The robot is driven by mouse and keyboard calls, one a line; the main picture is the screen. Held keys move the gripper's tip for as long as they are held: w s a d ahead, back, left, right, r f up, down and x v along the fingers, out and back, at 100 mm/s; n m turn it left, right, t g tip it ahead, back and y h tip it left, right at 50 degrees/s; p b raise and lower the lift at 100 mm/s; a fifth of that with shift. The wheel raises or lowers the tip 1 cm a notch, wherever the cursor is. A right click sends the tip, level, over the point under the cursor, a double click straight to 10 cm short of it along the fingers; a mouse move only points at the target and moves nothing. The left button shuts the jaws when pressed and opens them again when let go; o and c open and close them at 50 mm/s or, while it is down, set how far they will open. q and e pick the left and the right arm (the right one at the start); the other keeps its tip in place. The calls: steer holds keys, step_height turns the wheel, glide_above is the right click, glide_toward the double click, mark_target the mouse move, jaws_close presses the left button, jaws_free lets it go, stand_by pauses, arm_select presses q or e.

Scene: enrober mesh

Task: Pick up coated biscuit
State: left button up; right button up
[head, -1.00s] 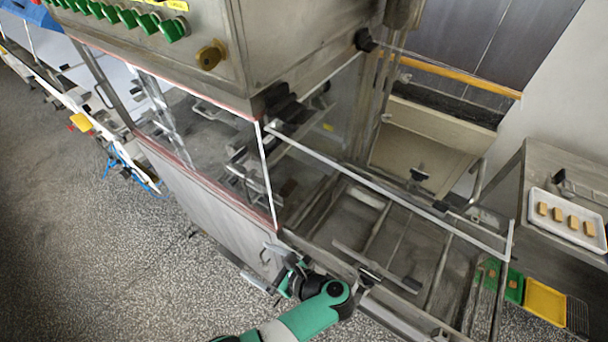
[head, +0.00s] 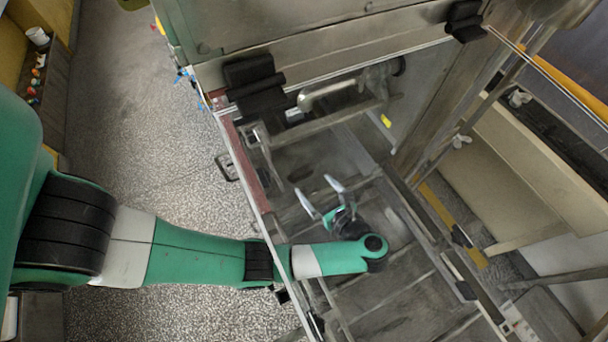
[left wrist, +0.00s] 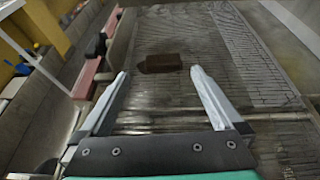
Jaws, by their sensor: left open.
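The coated biscuit (left wrist: 160,62) is a dark brown block lying flat on the wire mesh (left wrist: 235,50) in the left wrist view. It is ahead of my left gripper (left wrist: 159,74), roughly in line with the gap between the fingers, and apart from them. In the head view the biscuit (head: 299,173) is a small dark patch beyond the tips of the left gripper (head: 321,193). The left gripper's two pale fingers are spread, with nothing between them. My right gripper is not in view.
A machine housing (head: 310,50) with black hinges hangs above the mesh. A reddish rail (head: 247,165) runs along the left side of the opening. Metal frame bars border the right. Open speckled floor (head: 150,150) lies at left.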

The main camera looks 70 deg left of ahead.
arm_select(q)
steer(key=x, duration=0.1)
steer(key=b+x, duration=0.1)
steer(key=shift+s+a+f, duration=0.15)
steer(key=shift+f, duration=0.15)
steer(key=shift+a, duration=0.4)
steer(key=x, duration=0.5)
steer(key=shift+w+a+f, duration=0.1)
steer(key=shift+w, duration=0.15)
steer(key=c, duration=0.9)
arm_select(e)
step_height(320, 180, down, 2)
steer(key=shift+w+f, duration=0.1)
arm_select(q)
step_height(320, 180, up, 10)
steer(key=p, duration=0.2)
steer(key=shift+p, duration=0.3)
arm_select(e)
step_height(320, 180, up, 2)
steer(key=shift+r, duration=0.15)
